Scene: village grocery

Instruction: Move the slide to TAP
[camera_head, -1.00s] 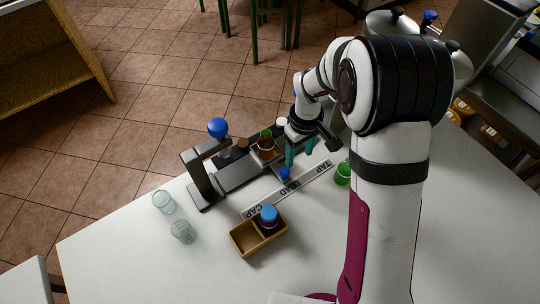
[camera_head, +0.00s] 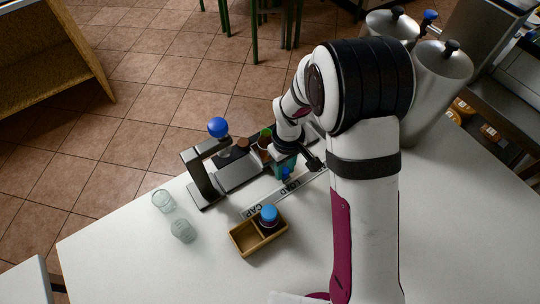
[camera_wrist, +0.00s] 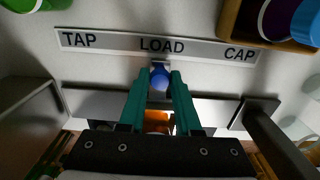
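The slide's blue knob (camera_wrist: 160,78) stands beside the word LOAD on the white label strip (camera_wrist: 85,40), which reads TAP, LOAD, CAP in the wrist view. The knob also shows in the head view (camera_head: 286,172). My gripper (camera_wrist: 160,75) has its two teal fingers on either side of the knob, seemingly touching it. In the head view my gripper (camera_head: 286,168) is low at the strip, and my arm hides the TAP end. An orange part (camera_wrist: 157,121) shows between the fingers.
A black press with a blue ball handle (camera_head: 217,127) stands at the track's left end. A wooden tray (camera_head: 245,241) holds a blue-topped jar (camera_head: 269,216). Two clear glasses (camera_head: 163,201) stand at left. A green cup (camera_wrist: 22,5) is near TAP.

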